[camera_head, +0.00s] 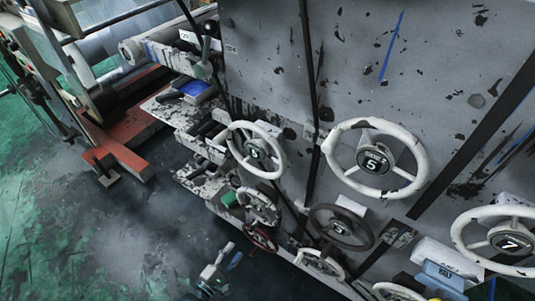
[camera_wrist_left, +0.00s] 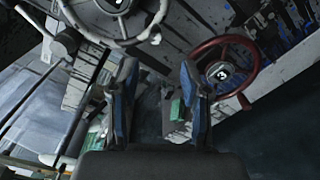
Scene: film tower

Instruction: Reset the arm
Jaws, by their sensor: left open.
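My left gripper (camera_wrist_left: 157,66) shows clearly in the left wrist view. Its two dark fingers with blue sides stand apart, with nothing between them. A red handwheel marked 3 (camera_wrist_left: 222,73) is beyond and to the right of the right finger, apart from it as far as I can tell. A white handwheel (camera_wrist_left: 128,40) is above the fingertips and partly cut off by the top edge.
The grey machine panel (camera_head: 280,60) carries white handwheels marked 6 (camera_head: 255,153), 5 (camera_head: 375,160) and 7 (camera_head: 512,243). A dark handwheel (camera_head: 341,228) and a small red one (camera_head: 262,238) are lower. A red beam (camera_head: 120,150) lies left. Worn green floor (camera_head: 40,210) is open at lower left.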

